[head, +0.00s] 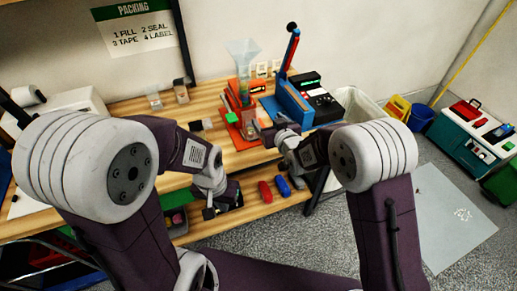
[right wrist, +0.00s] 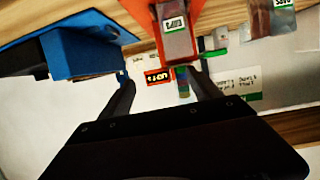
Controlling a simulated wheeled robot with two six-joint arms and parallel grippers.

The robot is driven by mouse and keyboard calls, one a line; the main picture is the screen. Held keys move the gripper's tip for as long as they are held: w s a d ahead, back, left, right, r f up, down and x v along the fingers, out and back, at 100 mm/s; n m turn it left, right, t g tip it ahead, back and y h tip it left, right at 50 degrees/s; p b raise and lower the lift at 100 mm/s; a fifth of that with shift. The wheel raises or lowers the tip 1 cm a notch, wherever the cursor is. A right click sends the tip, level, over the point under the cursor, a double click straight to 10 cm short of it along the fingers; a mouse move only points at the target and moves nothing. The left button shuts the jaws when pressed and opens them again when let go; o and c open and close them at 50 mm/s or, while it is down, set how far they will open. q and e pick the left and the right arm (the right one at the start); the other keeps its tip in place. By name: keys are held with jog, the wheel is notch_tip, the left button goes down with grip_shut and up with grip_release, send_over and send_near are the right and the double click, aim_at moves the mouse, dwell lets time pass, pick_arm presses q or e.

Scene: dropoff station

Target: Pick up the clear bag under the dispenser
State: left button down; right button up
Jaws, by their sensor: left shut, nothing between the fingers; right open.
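The orange dispenser (head: 232,100) with a clear funnel (head: 242,55) stands on the wooden workbench. A small clear bag (head: 249,124) appears to stand at its orange base. My left gripper (head: 210,211) is shut and empty, low at the bench's front edge.
A blue sealer (head: 293,103) stands right of the dispenser, also close in the right wrist view (right wrist: 82,50). Small bags (head: 181,92) stand at the back. Red (head: 265,191) and blue (head: 282,186) items lie on the lower shelf. A white bin (head: 362,105) stands at right.

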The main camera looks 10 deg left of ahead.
aim_at(252, 126)
jog(key=shift+n+g, duration=0.3)
jog(key=shift+g, duration=0.2)
jog(key=a+f, duration=0.1)
jog(key=f, duration=0.2)
jog(key=a+f+b, duration=0.1)
jog(key=shift+s+a+f, duration=0.3)
jog(key=shift+w+a+r, duration=0.1)
jog(key=shift+w+a, duration=0.15)
jog(key=shift+a, duration=0.1)
jog(key=shift+p+x, duration=0.4)
jog(key=shift+x, duration=0.6)
jog(key=shift+w+a+f, duration=0.25)
jog(key=shift+w+a, duration=0.1)
jog(key=shift+w, duration=0.05)
jog(key=x, duration=0.5)
jog(key=shift+s+a+p, duration=0.25)
jog(key=shift+a+p, duration=0.05)
jog(key=c, duration=1.4)
